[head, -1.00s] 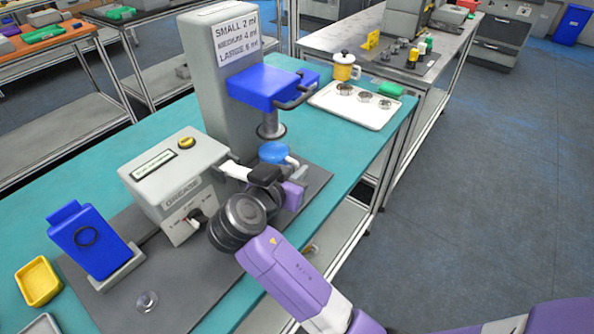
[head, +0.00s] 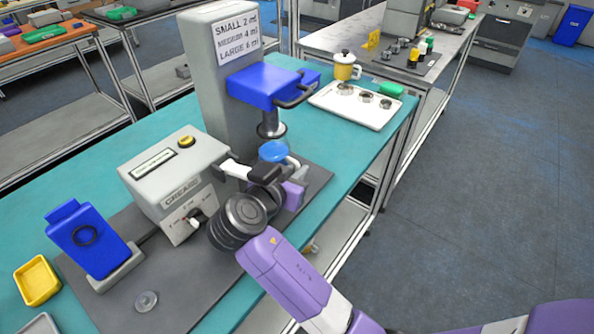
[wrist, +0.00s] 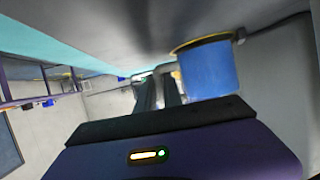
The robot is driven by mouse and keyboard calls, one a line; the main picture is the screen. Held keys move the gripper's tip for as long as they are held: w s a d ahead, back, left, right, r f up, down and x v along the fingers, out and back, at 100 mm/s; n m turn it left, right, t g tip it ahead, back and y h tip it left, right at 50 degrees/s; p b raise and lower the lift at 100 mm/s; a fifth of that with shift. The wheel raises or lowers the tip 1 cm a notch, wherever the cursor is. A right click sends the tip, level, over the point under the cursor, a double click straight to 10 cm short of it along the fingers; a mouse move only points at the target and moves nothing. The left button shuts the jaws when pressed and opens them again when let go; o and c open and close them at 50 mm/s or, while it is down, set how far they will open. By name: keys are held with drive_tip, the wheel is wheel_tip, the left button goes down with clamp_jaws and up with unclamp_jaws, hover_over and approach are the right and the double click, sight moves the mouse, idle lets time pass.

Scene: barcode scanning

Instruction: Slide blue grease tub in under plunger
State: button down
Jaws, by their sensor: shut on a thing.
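The blue grease tub (head: 273,151) sits just below the round metal plunger (head: 270,128) of the grey press, close to its column. In the wrist view the tub (wrist: 208,70) shows on the right, blue with a yellowish rim. My gripper (head: 291,163) is at the tub's near right side, shut on it. In the wrist view my dark fingers (wrist: 160,88) reach forward just left of the tub's wall. The exact contact is hidden, and I cannot tell whether the tub is fully centred under the plunger.
The blue press head (head: 265,85) with its dark handle hangs above. The grey grease box (head: 175,175) stands close on the left. A white tray (head: 350,108) with metal rings and a yellow-and-white pot (head: 346,66) are behind on the right. A blue holder (head: 90,240) stands front left.

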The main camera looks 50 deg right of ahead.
drive_tip(key=c, duration=1.4)
unclamp_jaws()
drive_tip(key=shift+s+a+r, duration=0.1)
drive_tip(key=shift+a+r, duration=0.05)
drive_tip(key=shift+a, duration=0.3)
drive_tip(key=s+a, duration=0.1)
drive_tip(key=a, duration=0.3)
drive_tip(key=s+a+b, duration=0.1)
drive_tip(key=a, duration=0.4)
drive_tip(key=s+a+r+b, duration=0.1)
drive_tip(key=a, duration=0.3)
drive_tip(key=shift+s+a, duration=0.2)
drive_tip(key=shift+a, duration=0.05)
